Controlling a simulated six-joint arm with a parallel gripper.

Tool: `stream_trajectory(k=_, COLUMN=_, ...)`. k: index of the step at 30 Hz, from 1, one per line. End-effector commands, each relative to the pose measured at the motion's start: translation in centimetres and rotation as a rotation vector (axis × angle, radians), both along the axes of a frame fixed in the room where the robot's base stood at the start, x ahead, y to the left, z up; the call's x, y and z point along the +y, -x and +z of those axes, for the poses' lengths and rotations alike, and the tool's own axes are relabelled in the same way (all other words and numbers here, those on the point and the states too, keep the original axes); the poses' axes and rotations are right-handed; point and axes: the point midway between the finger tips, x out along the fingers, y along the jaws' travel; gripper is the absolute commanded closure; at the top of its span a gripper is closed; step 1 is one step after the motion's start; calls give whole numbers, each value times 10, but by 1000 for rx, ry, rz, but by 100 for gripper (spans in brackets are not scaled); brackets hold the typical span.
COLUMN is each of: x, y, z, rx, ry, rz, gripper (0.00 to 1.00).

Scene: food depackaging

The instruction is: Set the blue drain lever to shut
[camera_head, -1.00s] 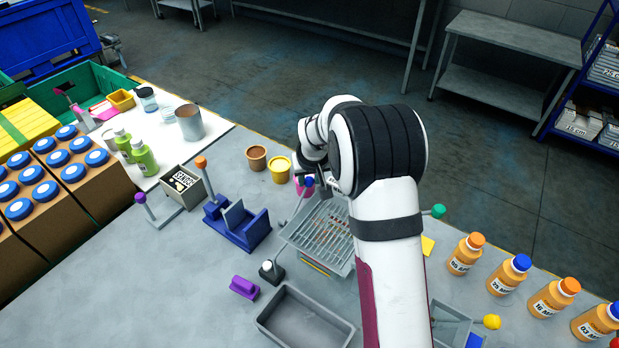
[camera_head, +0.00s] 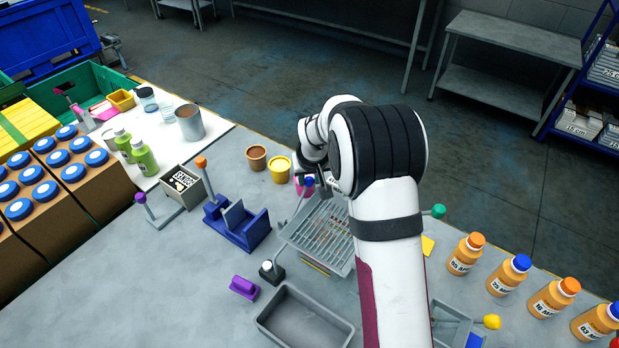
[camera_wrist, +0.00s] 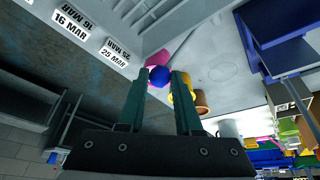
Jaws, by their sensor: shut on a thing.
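The blue drain lever's ball knob (camera_head: 309,182) stands at the upper left of the grey grated drain tray (camera_head: 322,235) in the head view. In the wrist view the blue knob (camera_wrist: 159,76) sits between my two fingertips. My gripper (camera_wrist: 160,82) is shut on this knob. In the head view my gripper (camera_head: 318,184) is small and partly hidden by my own arm. The lever's shaft runs down along the tray's left side, and its lower end is hard to make out. A pink object (camera_wrist: 157,59) lies just beyond the knob in the wrist view.
A yellow cup (camera_head: 280,170) and a brown cup (camera_head: 257,158) stand left of the lever. A blue fixture with an orange-knobbed lever (camera_head: 240,222) is further left. A grey bin (camera_head: 305,318) sits in front. Orange bottles (camera_head: 466,254) line the right. Bare table lies at front left.

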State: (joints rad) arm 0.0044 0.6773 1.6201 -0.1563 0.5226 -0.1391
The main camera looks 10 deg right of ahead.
Motion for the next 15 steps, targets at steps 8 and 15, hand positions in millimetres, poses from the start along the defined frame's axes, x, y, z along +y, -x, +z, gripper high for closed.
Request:
stream_trajectory(k=8, x=0, y=0, z=0, rx=0, ry=1, rz=0, gripper=100)
stream_trajectory(k=15, x=2, y=3, z=3, rx=0, ry=0, rz=0, gripper=100)
